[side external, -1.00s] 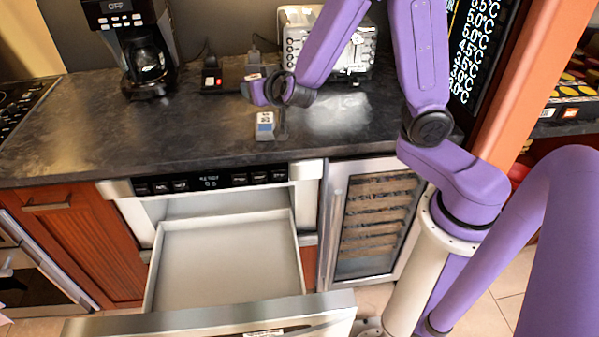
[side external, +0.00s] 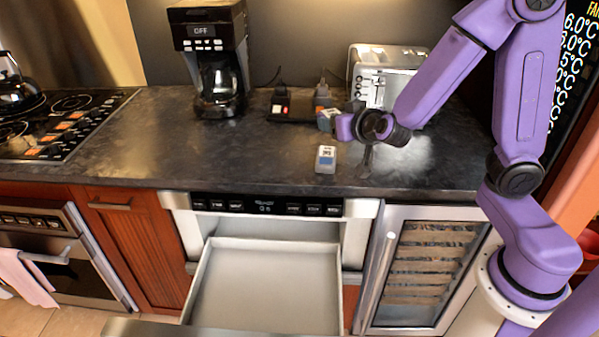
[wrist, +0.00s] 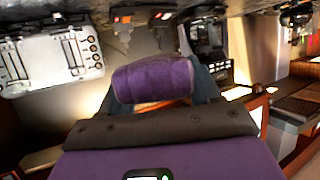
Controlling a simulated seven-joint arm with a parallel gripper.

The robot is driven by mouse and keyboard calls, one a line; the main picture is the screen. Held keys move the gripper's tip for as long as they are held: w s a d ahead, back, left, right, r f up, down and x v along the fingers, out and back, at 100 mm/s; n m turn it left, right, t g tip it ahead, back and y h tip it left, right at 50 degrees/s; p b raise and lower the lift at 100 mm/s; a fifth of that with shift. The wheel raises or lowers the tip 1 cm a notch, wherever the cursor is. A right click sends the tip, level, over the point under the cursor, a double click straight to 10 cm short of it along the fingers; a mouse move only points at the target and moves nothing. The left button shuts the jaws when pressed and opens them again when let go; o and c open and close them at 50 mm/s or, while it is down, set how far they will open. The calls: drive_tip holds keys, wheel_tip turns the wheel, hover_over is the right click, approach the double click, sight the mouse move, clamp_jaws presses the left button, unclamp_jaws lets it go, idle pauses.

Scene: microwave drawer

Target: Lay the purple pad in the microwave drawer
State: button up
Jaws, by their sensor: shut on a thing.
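The purple pad (wrist: 153,80) shows in the wrist view as a rounded purple roll between the two dark fingers of my gripper (wrist: 155,88). My gripper is shut on it. In the side view my gripper (side external: 366,160) hangs over the dark counter, right of the drawer's centre line and behind the drawer. I cannot make out the pad there. The microwave drawer (side external: 342,290) is pulled out below the counter, under its control panel. Its pale inside looks empty. Its front edge is partly cut off by the bottom of the picture.
A small blue and white box (side external: 325,159) stands on the counter (side external: 270,165) just left of my gripper. A toaster (side external: 385,70) and a coffee maker (side external: 215,60) stand at the back. A wine cooler (side external: 430,265) is right of the drawer. The counter's left-middle is clear.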

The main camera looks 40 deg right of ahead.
drive_tip(key=shift+w+a+f+m+h, duration=0.15)
drive_tip(key=shift+w+a+m+h, duration=0.1)
drive_tip(key=shift+w, duration=0.35)
drive_tip(key=shift+w+a+f+m+h, duration=0.15)
drive_tip(key=shift+w+a+m+h, duration=0.1)
drive_tip(key=shift+w, duration=0.3)
drive_tip(key=shift+s+a+f+m+g+h, duration=0.15)
drive_tip(key=shift+a+f+m+g+h, duration=0.25)
drive_tip(key=shift+a+m+g+h, duration=0.4)
drive_tip(key=shift+s+a+f+m+g+h, duration=0.1)
drive_tip(key=shift+a+f+m+g+h, duration=0.4)
drive_tip(key=shift+m+h, duration=0.45)
drive_tip(key=shift+a+r, duration=0.1)
hover_over(280, 163)
drive_tip(key=s, duration=0.1)
wheel_tip(280, 163, down, 9)
drive_tip(key=shift+r, duration=0.1)
drive_tip(key=shift+w+f, duration=0.2)
drive_tip(key=shift+f, duration=0.1)
drive_tip(key=shift+w+f, duration=0.15)
drive_tip(key=shift+f, duration=0.65)
drive_tip(key=shift+w+f, duration=0.1)
drive_tip(key=shift+f, duration=0.7)
